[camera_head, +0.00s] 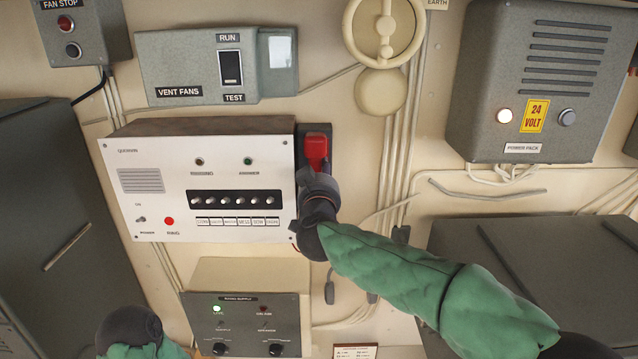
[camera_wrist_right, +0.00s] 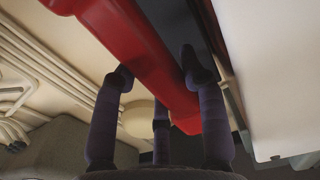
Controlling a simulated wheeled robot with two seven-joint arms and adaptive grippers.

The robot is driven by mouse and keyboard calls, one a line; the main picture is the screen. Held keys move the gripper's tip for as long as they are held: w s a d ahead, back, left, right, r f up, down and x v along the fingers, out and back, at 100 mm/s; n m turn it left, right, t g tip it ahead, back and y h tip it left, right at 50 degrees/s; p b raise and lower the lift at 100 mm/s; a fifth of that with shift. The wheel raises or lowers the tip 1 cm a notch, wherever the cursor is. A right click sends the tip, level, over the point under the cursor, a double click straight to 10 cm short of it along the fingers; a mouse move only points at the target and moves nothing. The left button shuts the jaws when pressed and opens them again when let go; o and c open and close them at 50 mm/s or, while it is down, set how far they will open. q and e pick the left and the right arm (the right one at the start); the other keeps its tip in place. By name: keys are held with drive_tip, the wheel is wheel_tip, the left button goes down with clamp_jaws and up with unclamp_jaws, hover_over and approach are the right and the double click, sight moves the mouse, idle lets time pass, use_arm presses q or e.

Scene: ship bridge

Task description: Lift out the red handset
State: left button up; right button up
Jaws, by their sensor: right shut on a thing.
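The red handset (camera_head: 316,147) is at its dark cradle (camera_head: 328,132), just right of the white panel; its lower part is hidden behind my right gripper. In the right wrist view the handset (camera_wrist_right: 140,52) runs diagonally across the picture, with the dark cradle (camera_wrist_right: 168,18) behind it. My right gripper (camera_head: 313,180) is shut on the handset, with fingers (camera_wrist_right: 160,85) on both sides of it. I cannot tell whether the handset is clear of the cradle. My left arm's end shows at the bottom left of the head view; its fingers are out of sight.
The white panel (camera_head: 150,215) with switches and buttons stands close to the left of my right gripper. A vent fans box (camera_head: 190,65) and a cream handwheel (camera_head: 384,28) are above. Cables (camera_head: 398,150) run down the wall to the right. A supply box (camera_head: 240,325) is below.

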sight(316, 155)
drive_tip(key=s+r, duration=0.4)
drive_tip(key=r, duration=0.1)
drive_tip(key=shift+s+a+r, duration=0.15)
drive_tip(key=shift+s+a, duration=0.05)
drive_tip(key=shift+a, duration=0.05)
drive_tip(key=s+r, duration=0.3)
drive_tip(key=s, duration=0.5)
drive_tip(key=shift+s+a+r, duration=0.3)
drive_tip(key=shift+s+a, duration=0.05)
drive_tip(key=shift+a, duration=0.1)
idle(0.5)
